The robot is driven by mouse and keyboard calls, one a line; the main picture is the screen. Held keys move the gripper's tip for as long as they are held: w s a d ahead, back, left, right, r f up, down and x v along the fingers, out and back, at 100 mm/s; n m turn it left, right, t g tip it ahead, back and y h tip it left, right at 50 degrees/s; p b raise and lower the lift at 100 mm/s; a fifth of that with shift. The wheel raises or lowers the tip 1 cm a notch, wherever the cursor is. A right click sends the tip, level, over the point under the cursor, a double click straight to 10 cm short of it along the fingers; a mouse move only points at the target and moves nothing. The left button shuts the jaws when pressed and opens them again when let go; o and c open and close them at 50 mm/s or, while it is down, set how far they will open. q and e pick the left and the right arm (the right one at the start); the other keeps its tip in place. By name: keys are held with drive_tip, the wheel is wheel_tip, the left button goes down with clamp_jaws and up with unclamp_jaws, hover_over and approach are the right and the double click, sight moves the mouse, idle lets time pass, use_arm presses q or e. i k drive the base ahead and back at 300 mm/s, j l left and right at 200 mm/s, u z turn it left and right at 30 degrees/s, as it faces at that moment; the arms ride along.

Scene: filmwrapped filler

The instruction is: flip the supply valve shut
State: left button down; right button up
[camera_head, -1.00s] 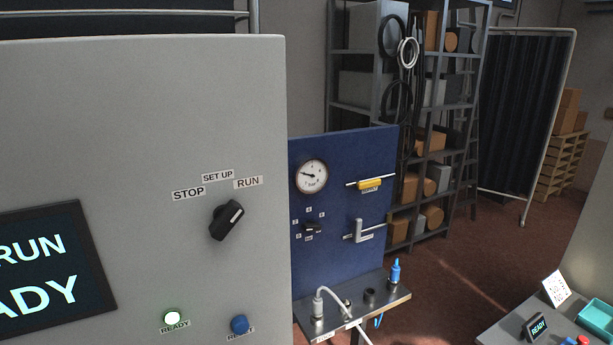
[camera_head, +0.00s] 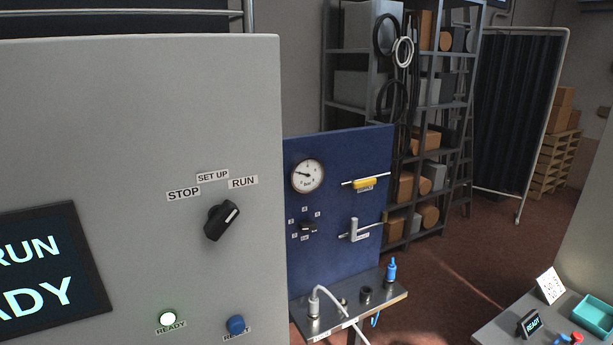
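The supply valve appears to be the yellow lever (camera_head: 364,184) on a horizontal pipe at the upper right of the blue panel (camera_head: 335,240). The yellow handle lies along the pipe, with a small label below it that is too small to read. A grey lever valve (camera_head: 353,230) sits lower on the same panel, its handle pointing up. A round pressure gauge (camera_head: 308,175) is at the panel's upper left. Neither of my grippers shows in the head view.
A grey cabinet (camera_head: 140,130) with a black selector knob (camera_head: 221,220) and a screen fills the left. A metal shelf (camera_head: 350,307) with a white hose and fittings juts out below the panel. A bench with a teal tray (camera_head: 594,314) stands at lower right.

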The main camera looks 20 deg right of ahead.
sight(359, 184)
drive_tip(key=i+l+u, duration=0.15)
drive_tip(key=l+u, duration=0.2)
drive_tip(key=l, duration=0.9)
drive_tip(key=l+u, duration=0.35)
drive_tip(key=l, duration=0.95)
